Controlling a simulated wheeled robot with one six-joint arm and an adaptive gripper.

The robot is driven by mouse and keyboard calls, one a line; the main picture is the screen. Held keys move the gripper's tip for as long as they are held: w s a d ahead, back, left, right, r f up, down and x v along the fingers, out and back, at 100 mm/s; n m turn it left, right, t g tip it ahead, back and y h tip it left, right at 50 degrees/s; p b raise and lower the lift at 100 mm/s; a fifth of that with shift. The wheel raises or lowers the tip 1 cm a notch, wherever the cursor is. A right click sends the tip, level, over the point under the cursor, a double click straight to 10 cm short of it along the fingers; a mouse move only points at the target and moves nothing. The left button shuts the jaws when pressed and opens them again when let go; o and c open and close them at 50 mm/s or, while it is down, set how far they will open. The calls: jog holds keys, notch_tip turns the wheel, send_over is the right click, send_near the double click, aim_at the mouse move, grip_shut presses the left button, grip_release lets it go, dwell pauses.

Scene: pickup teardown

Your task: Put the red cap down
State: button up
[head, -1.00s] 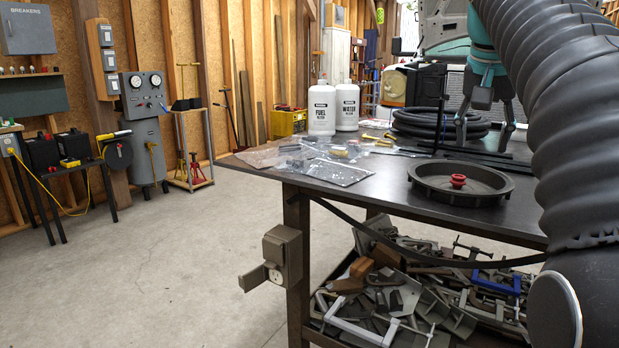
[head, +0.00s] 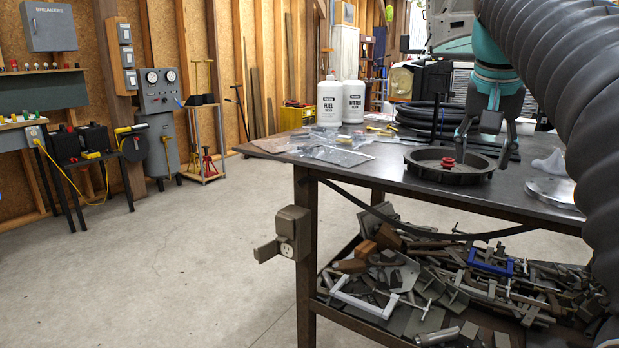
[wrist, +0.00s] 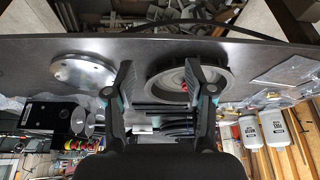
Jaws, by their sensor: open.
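The red cap (head: 448,162) sits inside a round black tray (head: 420,175) on the dark workbench. In the wrist view the cap (wrist: 184,87) is a small red spot, partly hidden by the right finger, and the black tray (wrist: 228,78) lies behind that finger. My gripper (head: 483,150) is open and empty, over the right side of the tray in the head view.
A metal disc (head: 556,190) lies right of the tray. Two white bottles (head: 353,101), a black coiled hose (head: 428,117) and clear plastic bags (head: 335,154) are on the bench. The lower shelf holds clamps and scrap (head: 440,285). The floor at left is clear.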

jog(key=s+a+f+n, duration=0.2)
jog(key=s+a+f, duration=0.2)
jog(key=f, duration=0.6)
jog(key=s+a+f+n+t+y, duration=0.1)
jog(key=s+a+f, duration=0.2)
jog(key=s+f, duration=0.5)
jog(key=s+a+f+n+y, duration=0.1)
jog(key=s+a+f, duration=0.3)
jog(key=f, duration=0.7)
jog(key=shift+s+a+f+n+t, duration=0.35)
jog(key=shift+s+n, duration=0.45)
jog(key=shift+s, duration=0.45)
jog(key=shift+d, duration=0.1)
